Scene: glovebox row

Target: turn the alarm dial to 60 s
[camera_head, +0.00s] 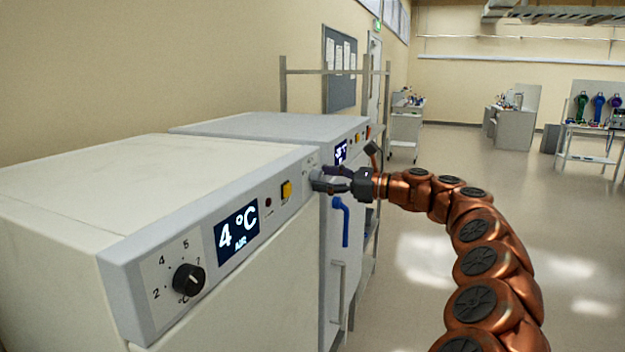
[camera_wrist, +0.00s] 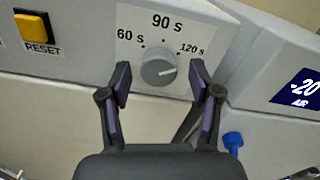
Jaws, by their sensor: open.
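The alarm dial (camera_wrist: 158,68) is a round grey knob on the grey front panel in the wrist view, with the labels 60 s, 90 s and 120 s around its top. Its thin light mark points to the right, near the 120 s side. My gripper (camera_wrist: 160,80) is open, with one finger on each side of the dial. I cannot tell whether the pads touch it. In the head view, my gripper (camera_head: 330,180) is at the right end of the near cabinet's panel and largely hides the dial.
A yellow RESET button (camera_wrist: 34,28) is left of the dial. The near cabinet also has a 4 °C display (camera_head: 237,231) and a black temperature knob (camera_head: 188,280). A blue handle (camera_head: 341,222) hangs below my gripper. The floor to the right is open.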

